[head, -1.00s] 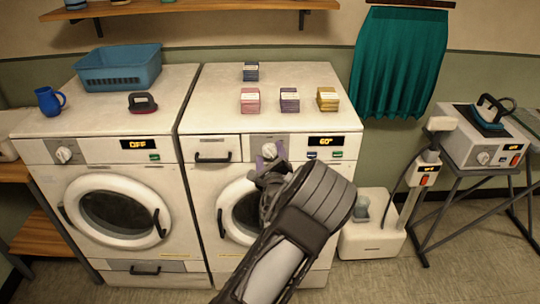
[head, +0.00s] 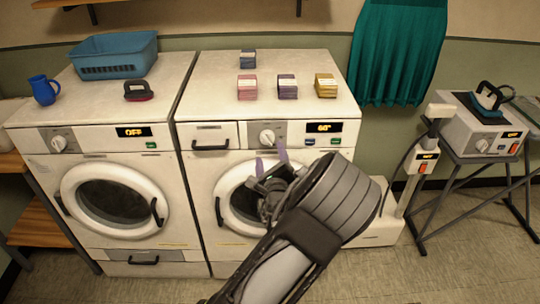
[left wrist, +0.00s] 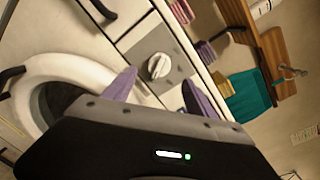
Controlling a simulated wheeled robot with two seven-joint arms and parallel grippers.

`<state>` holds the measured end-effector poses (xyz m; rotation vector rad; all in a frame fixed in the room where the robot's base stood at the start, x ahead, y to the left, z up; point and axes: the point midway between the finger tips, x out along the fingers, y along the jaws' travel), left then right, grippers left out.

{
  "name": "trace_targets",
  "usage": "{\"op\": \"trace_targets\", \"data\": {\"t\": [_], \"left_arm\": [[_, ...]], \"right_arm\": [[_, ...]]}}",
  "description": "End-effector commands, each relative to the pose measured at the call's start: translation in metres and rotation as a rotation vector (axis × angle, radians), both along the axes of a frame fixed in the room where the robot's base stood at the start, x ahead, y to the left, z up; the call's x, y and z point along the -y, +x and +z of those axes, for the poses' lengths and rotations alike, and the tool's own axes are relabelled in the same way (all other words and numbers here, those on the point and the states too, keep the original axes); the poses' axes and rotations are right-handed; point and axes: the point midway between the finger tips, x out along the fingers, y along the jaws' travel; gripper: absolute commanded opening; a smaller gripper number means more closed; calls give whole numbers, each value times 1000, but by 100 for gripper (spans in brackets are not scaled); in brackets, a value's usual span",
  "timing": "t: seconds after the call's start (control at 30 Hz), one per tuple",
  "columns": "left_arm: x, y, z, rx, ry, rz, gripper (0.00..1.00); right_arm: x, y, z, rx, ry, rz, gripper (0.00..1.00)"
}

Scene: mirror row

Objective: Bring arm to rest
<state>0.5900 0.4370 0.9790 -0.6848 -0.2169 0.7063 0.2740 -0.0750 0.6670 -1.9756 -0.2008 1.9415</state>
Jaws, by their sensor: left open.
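My left gripper (head: 271,166) is in front of the right washing machine (head: 215,175), below its control panel and before the upper part of its round door. Its two purple fingers are apart with nothing between them; they also show in the left wrist view (left wrist: 160,90). The machine's dial (head: 267,137) is just above the fingertips in the head view and shows beyond the fingers in the left wrist view (left wrist: 159,66). The display (head: 324,127) reads about 60°. My right gripper is not in view.
The left washing machine (head: 100,160) reads OFF and carries a blue basket (head: 116,66), a blue jug (head: 43,90) and a dark brush-like object (head: 138,91).

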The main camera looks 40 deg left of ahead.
Motion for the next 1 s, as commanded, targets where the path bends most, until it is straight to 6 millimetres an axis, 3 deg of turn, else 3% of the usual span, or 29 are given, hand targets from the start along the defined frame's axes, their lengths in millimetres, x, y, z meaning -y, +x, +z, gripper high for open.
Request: {"op": "trace_targets", "data": {"t": [0.33,0.47,0.57,0.77,0.9,1.0], "left_arm": [[0,0,-1,-1,-5,0,65],[1,-4,-18,-6,-64,0,65],[7,-12,-51,-14,-184,2,65],[45,-55,-165,-38,-652,81,65],[102,-112,-250,-55,-1082,257,65],[154,-158,-294,-61,-1379,450,65]], "right_arm": [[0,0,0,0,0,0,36],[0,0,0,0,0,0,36],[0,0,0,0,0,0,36],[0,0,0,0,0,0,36],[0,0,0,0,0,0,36],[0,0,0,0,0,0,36]]}}
